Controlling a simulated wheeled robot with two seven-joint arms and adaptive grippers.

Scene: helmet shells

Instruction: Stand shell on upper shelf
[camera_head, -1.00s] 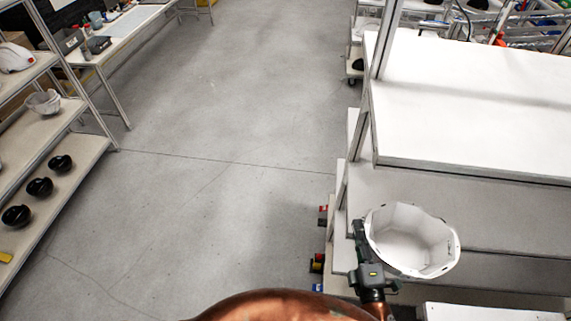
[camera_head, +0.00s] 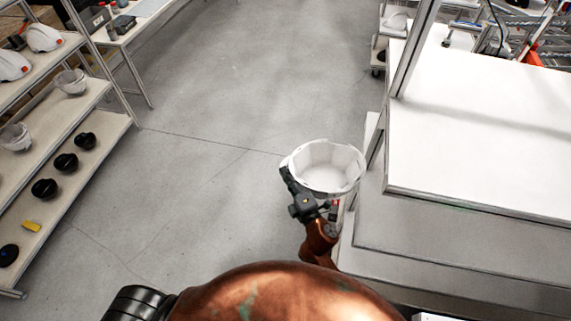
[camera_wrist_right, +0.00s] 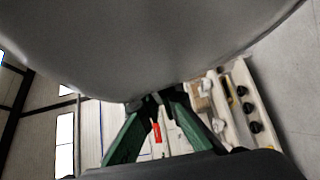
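A white, open, bowl-like shell (camera_head: 325,172) is held in my right gripper (camera_head: 289,180), which grips its left rim. The shell is in the air over the floor, just left of the white bench, opening upward. In the right wrist view the shell (camera_wrist_right: 150,45) fills the top, and the green fingers (camera_wrist_right: 155,102) meet at its edge. At the left stands a rack; two shells (camera_head: 70,82) (camera_head: 16,137) sit on its middle shelf (camera_head: 60,115). White helmets (camera_head: 44,38) stand on its upper shelf (camera_head: 50,62). My left gripper is not in view.
Several black round parts (camera_head: 66,163) and a yellow piece (camera_head: 31,226) lie on the rack's lower shelf. A tiered white bench (camera_head: 490,130) with a metal post (camera_head: 414,50) stands close on the right. The grey floor (camera_head: 220,130) between is clear.

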